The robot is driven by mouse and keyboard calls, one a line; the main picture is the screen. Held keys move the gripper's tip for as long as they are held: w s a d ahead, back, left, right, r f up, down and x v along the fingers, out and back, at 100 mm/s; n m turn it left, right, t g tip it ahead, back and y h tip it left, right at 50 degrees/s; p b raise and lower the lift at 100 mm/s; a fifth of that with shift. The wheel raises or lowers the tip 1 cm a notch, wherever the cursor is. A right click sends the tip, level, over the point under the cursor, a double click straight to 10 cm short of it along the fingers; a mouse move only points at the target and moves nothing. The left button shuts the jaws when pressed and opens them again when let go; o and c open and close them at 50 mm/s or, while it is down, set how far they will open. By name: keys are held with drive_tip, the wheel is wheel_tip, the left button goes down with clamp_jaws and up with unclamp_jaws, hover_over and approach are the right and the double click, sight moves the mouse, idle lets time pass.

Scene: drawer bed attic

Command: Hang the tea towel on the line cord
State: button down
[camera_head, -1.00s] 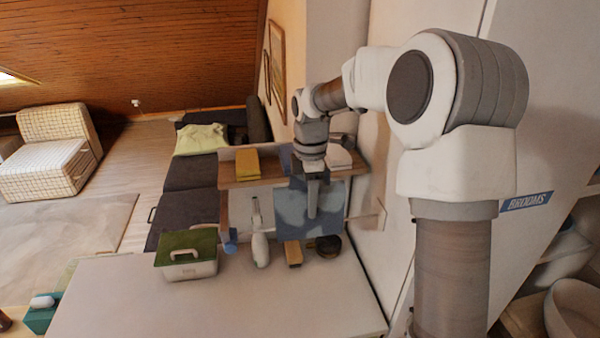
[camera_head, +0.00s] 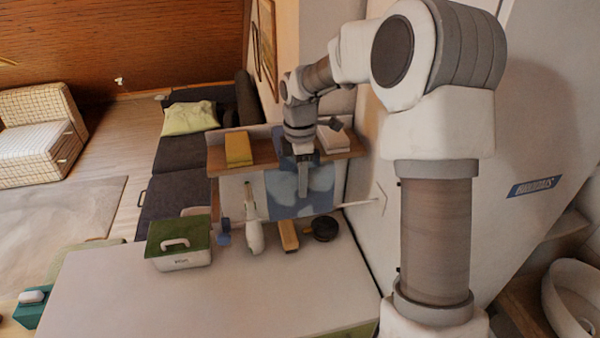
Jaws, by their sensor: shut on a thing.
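The tea towel (camera_head: 283,196) is a blue cloth with paler blue patches. It hangs spread out below the wall shelf, above the white counter. My gripper (camera_head: 303,190) points down in front of it and is shut on it; the fingertips overlap the cloth, and the exact grip is hard to make out. The line cord (camera_head: 358,203) shows as a thin pale line to the right of the towel, running to the right wall. Its stretch at the towel is hidden, and I cannot tell whether the cloth lies over it or in front of it.
Below stand a white bottle (camera_head: 255,237), a wooden block (camera_head: 288,236), a dark round pot (camera_head: 322,229) and a green-lidded box (camera_head: 180,243). The counter's front (camera_head: 200,300) is clear.

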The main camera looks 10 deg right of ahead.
drive_tip(key=shift+f+b, duration=0.45)
drive_tip(key=shift+f, duration=2.05)
wheel_tip(320, 180, down, 8)
drive_tip(key=b, duration=0.5)
drive_tip(key=shift+r+b, duration=0.2)
drive_tip(key=shift+b, duration=0.2)
drive_tip(key=shift+c, duration=1)
unclamp_jaws()
